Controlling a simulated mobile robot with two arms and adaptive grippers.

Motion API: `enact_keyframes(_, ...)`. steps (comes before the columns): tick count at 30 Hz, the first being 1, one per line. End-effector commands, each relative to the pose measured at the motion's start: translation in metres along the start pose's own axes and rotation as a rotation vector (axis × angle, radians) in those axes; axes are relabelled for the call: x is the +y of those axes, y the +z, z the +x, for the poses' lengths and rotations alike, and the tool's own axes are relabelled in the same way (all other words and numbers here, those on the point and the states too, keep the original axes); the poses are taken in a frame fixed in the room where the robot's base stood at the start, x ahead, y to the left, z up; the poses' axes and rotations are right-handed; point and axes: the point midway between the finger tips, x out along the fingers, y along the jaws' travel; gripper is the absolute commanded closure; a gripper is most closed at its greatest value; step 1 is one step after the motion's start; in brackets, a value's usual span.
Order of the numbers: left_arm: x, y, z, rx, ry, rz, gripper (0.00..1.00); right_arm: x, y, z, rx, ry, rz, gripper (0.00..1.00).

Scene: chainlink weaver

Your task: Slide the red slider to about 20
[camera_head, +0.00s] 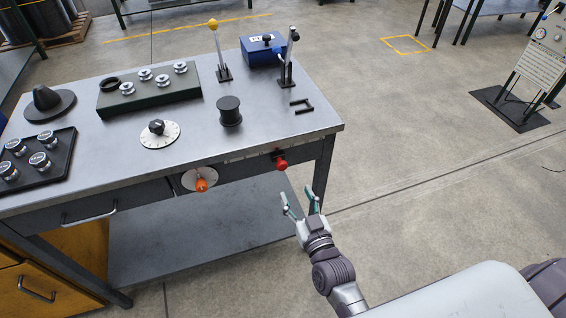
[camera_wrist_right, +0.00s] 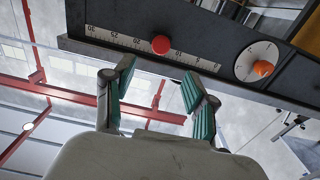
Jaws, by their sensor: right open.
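The red slider (camera_head: 281,164) is a round knob on the front edge of the workbench, near its right end. In the right wrist view the red knob (camera_wrist_right: 161,44) sits on a pale scale strip (camera_wrist_right: 120,40), between the marks that look like 20 and 10. The wrist picture is tilted and the numbers appear upside down. My right gripper (camera_head: 298,194) is open and empty, below and in front of the knob, apart from it. In the wrist view its two green-padded fingers (camera_wrist_right: 158,78) are spread below the knob. My left gripper is not in view.
An orange knob on a white dial (camera_head: 188,182) is left of the slider on the bench front. The grey bench top (camera_head: 190,135) carries a black spool (camera_head: 229,110), two upright levers, a blue box (camera_head: 262,52) and a black dial knob (camera_head: 157,127).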

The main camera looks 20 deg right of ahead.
Motion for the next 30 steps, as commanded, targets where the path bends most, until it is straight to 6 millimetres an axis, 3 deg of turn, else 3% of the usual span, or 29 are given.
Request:
enact_keyframes(9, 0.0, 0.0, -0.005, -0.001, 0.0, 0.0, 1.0, 0.0, -0.001, 0.07, 0.001, 0.0, 0.001, 0.44)
enact_keyframes(15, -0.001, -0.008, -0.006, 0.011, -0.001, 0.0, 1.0, 0.0, 0.0, 0.101, 0.0, 0.0, 0.0, 0.44)
enact_keyframes(21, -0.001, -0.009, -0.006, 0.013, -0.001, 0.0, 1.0, 0.0, 0.001, 0.114, -0.001, 0.0, 0.0, 0.44)
enact_keyframes(30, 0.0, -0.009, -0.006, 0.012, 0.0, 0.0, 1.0, 0.0, 0.001, 0.115, -0.002, 0.0, 0.001, 0.47)
